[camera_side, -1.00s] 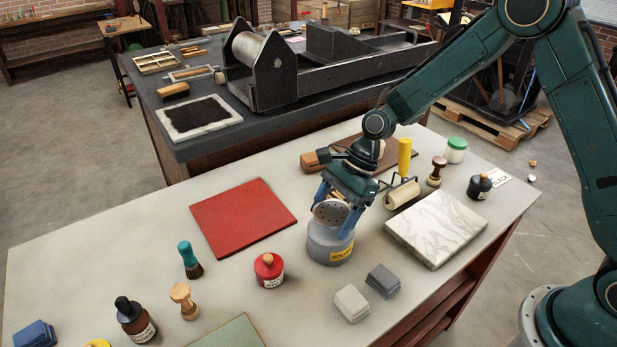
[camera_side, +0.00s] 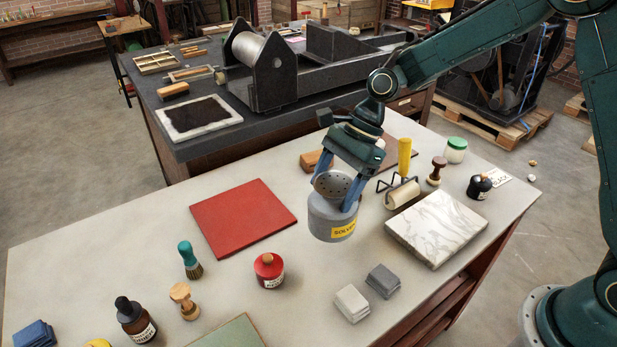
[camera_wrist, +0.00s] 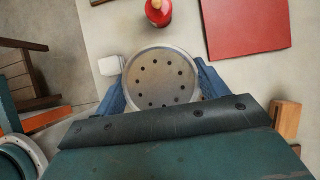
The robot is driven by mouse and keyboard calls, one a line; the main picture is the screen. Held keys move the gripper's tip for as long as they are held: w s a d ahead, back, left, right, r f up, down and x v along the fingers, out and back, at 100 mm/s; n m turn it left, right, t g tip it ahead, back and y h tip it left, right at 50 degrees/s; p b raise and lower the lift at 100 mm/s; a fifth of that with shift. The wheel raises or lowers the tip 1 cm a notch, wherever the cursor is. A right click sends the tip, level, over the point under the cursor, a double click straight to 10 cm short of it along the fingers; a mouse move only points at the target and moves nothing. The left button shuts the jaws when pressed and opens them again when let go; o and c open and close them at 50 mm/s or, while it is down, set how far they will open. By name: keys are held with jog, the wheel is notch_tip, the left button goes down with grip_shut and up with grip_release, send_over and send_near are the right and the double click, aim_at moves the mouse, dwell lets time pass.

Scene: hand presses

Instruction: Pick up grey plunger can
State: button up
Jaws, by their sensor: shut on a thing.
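The grey plunger can (camera_side: 333,218) has a yellow label reading "SOLVEN…" and a perforated dish on top. It hangs upright a little above the pale tabletop in the side view. My gripper (camera_side: 338,196) is shut on it from above, with a blue finger on either side of its upper part. In the wrist view the can's round perforated top (camera_wrist: 160,80) sits between the two blue fingers (camera_wrist: 160,88). The can's lower body is hidden in that view.
A red mat (camera_side: 243,217) lies to the left and a marble slab (camera_side: 437,228) to the right. A red bottle (camera_side: 269,271) and grey blocks (camera_side: 383,281) stand nearer the front. A yellow-handled roller (camera_side: 403,170) lies behind the slab. Bare tabletop surrounds the can.

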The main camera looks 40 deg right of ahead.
jog(key=shift+w+r, duration=0.1)
jog(key=shift+r, duration=1.15)
jog(key=shift+w+a, duration=0.1)
